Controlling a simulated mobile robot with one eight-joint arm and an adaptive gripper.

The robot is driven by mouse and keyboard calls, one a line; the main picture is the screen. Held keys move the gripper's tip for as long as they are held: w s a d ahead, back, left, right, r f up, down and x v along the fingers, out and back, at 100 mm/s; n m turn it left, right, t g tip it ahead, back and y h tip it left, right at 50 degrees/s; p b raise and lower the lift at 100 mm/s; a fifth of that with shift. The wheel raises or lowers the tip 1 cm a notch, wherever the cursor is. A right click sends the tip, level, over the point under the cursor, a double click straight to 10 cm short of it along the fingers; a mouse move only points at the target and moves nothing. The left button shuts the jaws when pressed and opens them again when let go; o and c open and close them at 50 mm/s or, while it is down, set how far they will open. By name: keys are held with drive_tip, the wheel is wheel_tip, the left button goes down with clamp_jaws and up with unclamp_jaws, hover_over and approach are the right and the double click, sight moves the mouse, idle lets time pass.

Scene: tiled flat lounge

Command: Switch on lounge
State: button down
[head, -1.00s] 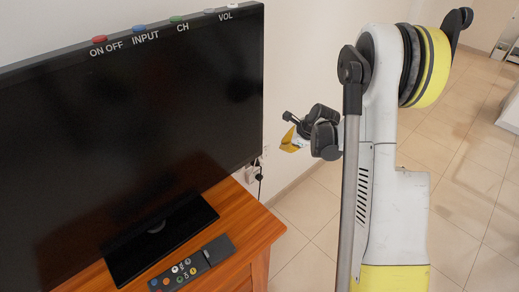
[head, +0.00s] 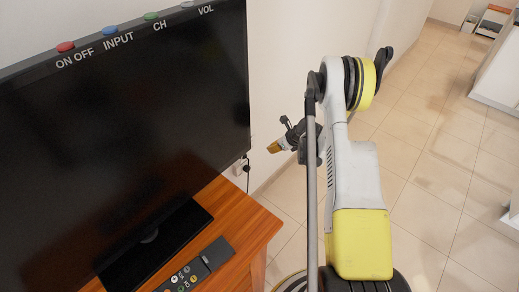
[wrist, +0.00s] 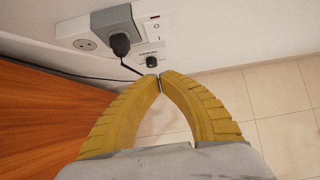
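In the wrist view, a white wall panel has a rocker switch (wrist: 157,30) with a red mark above it and a black round knob (wrist: 152,62) below it. The small lettering above the knob is not clearly readable. My gripper (wrist: 160,78) has yellow ribbed fingers with their tips together, just below the knob in the picture. I cannot tell whether they touch it. In the head view, my gripper (head: 273,147) is near the wall, right of the television (head: 120,140). The television's screen is dark, and a red ON OFF button (head: 66,47) sits on its top edge.
A grey plug (wrist: 119,42) fills a socket beside the switch, with another socket (wrist: 86,43) to its left. A wooden cabinet (head: 245,225) bears the television and a black remote (head: 205,265). Tiled floor (head: 430,160) is open to the right.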

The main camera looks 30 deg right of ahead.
drive_tip(key=w+r+b+x, duration=0.1)
drive_tip(key=b+x, duration=0.4)
drive_tip(key=x, duration=0.7)
drive_tip(key=shift+w+a+r, duration=0.15)
drive_tip(key=shift+w+a, duration=0.35)
drive_tip(key=shift+w, duration=0.25)
drive_tip(key=shift+w+a, duration=0.15)
drive_tip(key=shift+w, duration=0.3)
